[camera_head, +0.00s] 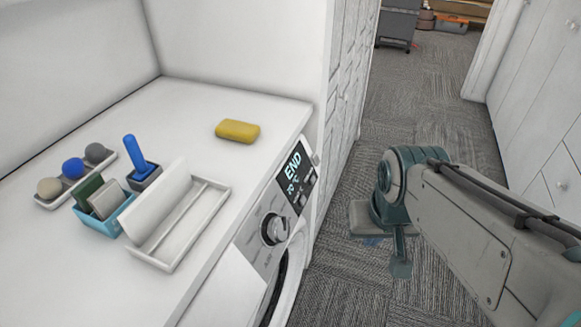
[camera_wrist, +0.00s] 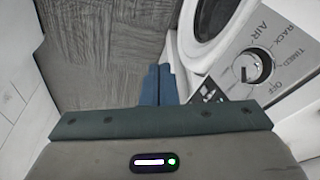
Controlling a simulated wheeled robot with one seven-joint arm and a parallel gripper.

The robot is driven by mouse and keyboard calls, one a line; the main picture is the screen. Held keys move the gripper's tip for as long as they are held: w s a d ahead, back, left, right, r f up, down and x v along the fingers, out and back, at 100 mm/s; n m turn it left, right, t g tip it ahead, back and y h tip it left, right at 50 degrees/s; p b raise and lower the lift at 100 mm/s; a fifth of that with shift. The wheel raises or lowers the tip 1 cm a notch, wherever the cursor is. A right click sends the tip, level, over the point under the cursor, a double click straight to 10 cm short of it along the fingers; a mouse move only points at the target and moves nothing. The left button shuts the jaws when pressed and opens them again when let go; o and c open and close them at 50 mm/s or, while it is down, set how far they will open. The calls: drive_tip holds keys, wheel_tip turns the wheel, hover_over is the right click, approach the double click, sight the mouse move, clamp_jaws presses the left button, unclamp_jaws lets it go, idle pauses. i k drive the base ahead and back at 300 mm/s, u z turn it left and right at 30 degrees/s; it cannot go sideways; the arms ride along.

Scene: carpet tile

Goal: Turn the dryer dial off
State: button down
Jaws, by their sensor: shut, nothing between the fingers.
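The dryer's round door (camera_head: 277,290) is below the panel; its display (camera_head: 294,175) reads END and 70 °C. The white counter (camera_head: 215,105) holds a yellow sponge (camera_head: 237,130), a white rack (camera_head: 176,253) and small holders. Carpet (camera_head: 425,130) is free between the cabinets.

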sight(278, 229)
drive_tip(key=z, duration=0.75)
drive_tip(key=k, duration=0.35)
drive_tip(key=u, duration=1.2)
